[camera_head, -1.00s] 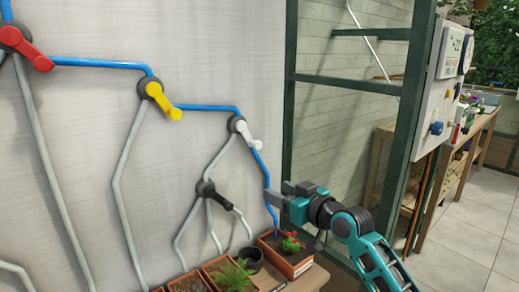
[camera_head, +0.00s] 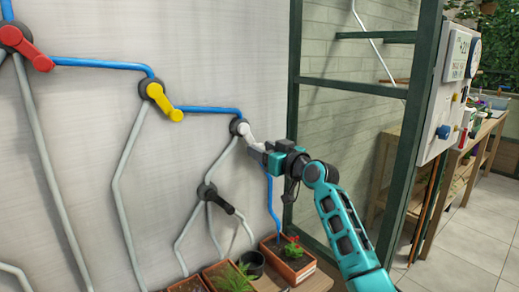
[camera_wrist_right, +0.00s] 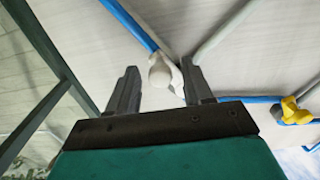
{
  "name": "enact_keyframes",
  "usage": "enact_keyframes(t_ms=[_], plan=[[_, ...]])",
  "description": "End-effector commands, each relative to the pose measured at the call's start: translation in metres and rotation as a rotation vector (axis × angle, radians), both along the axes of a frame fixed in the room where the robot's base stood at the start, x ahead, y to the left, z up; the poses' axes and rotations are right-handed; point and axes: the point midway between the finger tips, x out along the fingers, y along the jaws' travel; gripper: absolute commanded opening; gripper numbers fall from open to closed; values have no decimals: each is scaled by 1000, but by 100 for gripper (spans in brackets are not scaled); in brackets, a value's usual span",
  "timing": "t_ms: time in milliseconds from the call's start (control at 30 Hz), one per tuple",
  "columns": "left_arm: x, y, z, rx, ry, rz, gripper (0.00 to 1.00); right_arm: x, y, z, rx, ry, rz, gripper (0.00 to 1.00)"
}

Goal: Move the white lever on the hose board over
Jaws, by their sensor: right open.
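The white lever (camera_head: 247,134) sits on a dark round hub on the hose board (camera_head: 200,75), pointing down and right. A blue hose comes in from the upper left, and another blue run goes down behind my gripper. My right gripper (camera_head: 260,151) is at the lever's free end in the head view and partly hides it. In the right wrist view the open fingers (camera_wrist_right: 158,90) stand on either side of the white lever (camera_wrist_right: 162,73), with its round knob between them. Whether a finger touches it, I cannot tell. My left gripper is not in view.
A yellow lever (camera_head: 163,100) and a red lever (camera_head: 28,48) are up and left on the board. A black lever (camera_head: 216,198) is below. Planters (camera_head: 288,262) stand at the bottom. A green frame post (camera_head: 293,110) rises right of the board.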

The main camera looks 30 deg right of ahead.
Motion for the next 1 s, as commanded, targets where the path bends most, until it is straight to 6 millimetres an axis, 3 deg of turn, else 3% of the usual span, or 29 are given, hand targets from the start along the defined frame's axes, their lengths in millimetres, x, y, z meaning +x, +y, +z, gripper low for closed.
enact_keyframes(t_ms=[200,533,1000], plan=[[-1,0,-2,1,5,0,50,17,2,0,1,-1,1,51],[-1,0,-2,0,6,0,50,18,2,0,0,0,0,51],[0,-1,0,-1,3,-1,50,18,1,0,1,-1,-1,6]])
